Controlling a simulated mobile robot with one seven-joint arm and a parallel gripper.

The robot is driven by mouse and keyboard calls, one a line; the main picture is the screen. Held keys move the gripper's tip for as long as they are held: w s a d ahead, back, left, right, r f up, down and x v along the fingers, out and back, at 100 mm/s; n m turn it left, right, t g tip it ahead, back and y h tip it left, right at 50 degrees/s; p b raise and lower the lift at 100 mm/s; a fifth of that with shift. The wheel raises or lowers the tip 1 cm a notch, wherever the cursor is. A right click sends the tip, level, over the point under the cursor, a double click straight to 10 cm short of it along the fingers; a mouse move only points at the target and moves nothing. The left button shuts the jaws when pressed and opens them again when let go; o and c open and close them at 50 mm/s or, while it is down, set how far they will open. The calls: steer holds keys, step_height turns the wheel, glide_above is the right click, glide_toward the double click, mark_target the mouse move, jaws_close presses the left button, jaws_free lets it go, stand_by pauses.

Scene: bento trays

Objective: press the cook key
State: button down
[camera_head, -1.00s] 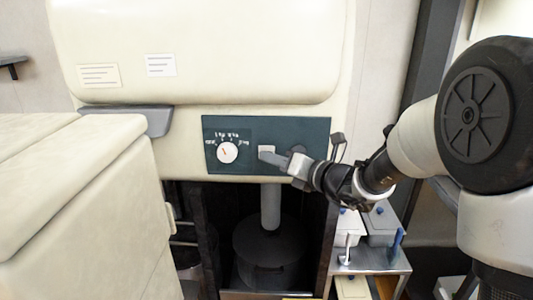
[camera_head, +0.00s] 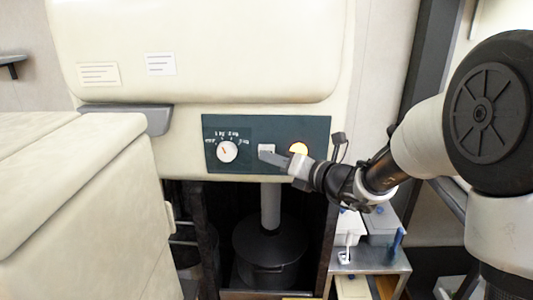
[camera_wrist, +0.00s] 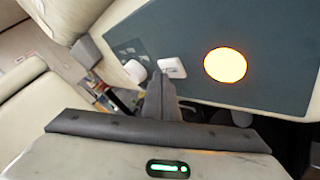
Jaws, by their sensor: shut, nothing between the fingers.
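The white square key (camera_head: 267,148) sits in the middle of the dark green control panel (camera_head: 245,125). It also shows in the wrist view (camera_wrist: 173,68), just beyond the fingertips. My gripper (camera_head: 265,156) is shut and empty, its tips at the key's lower edge. In the wrist view, the closed fingers (camera_wrist: 157,80) point at the panel between the dial and the key. I cannot tell whether they touch the key. A round lamp (camera_head: 299,149) right of the key glows yellow-orange, and it shows whole in the wrist view (camera_wrist: 225,65).
A white dial (camera_head: 227,151) with a red pointer is left of the key. A grey pot (camera_head: 270,250) stands in the dark opening below the panel. A cream cabinet (camera_head: 90,170) fills the left. A small shelf with bins (camera_head: 370,259) stands at lower right.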

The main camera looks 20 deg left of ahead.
steer(key=shift+s, duration=0.2)
steer(key=s, duration=0.2)
steer(key=s+d+b, duration=0.1)
steer(key=s, duration=0.2)
steer(key=shift+d, duration=0.1)
stand_by(0.4)
stand_by(0.4)
